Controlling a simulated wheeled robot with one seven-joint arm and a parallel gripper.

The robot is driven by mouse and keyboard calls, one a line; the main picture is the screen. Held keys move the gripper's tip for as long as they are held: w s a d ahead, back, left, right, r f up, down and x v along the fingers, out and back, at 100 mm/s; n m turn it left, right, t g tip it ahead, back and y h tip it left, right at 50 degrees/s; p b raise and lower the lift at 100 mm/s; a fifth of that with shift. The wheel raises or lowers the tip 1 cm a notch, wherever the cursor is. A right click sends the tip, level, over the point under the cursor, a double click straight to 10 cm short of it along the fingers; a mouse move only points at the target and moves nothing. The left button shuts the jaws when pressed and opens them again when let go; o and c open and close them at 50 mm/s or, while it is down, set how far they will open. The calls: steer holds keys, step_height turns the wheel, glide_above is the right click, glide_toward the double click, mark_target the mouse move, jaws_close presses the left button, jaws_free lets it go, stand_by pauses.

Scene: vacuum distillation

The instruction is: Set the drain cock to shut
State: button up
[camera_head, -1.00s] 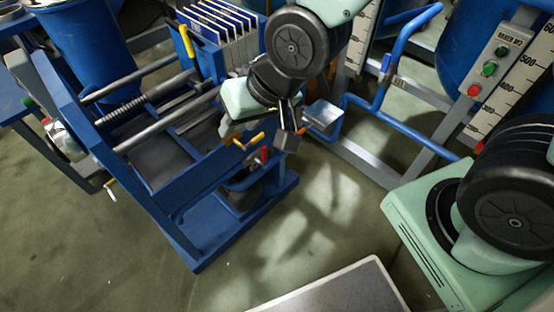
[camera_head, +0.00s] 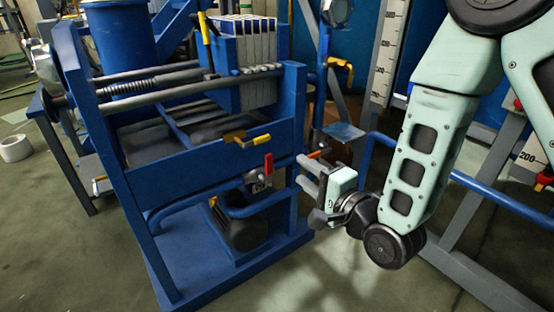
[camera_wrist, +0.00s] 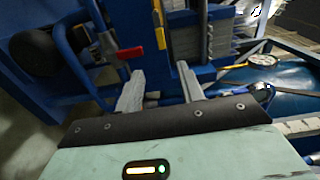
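A small red lever handle (camera_head: 268,163) sits at the front of the blue press frame (camera_head: 210,160), above a pipe fitting. A yellow lever handle (camera_head: 250,141) is just above it, on the frame's front beam. No readable label tells which one is the drain cock. In the wrist view the red handle (camera_wrist: 130,53) lies beyond the fingers, with a yellow handle (camera_wrist: 160,38) to its right. My gripper (camera_head: 306,174) is to the right of the red handle, apart from it. Its two fingers are spread and empty; they also show in the wrist view (camera_wrist: 160,88).
Another yellow lever (camera_head: 202,28) stands near the press plates (camera_head: 258,60). Blue pipes and a grey rail (camera_head: 465,285) stand at the right, close to my arm. A blue drum (camera_head: 120,45) is behind the press. The floor in front is open.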

mark_target(264, 140)
steer(key=b+x, duration=0.3)
steer(key=x, duration=1.4)
steer(key=shift+w+r+b, duration=0.1)
steer(key=shift+w+b, duration=0.05)
steer(key=shift+b, duration=0.25)
jaws_close()
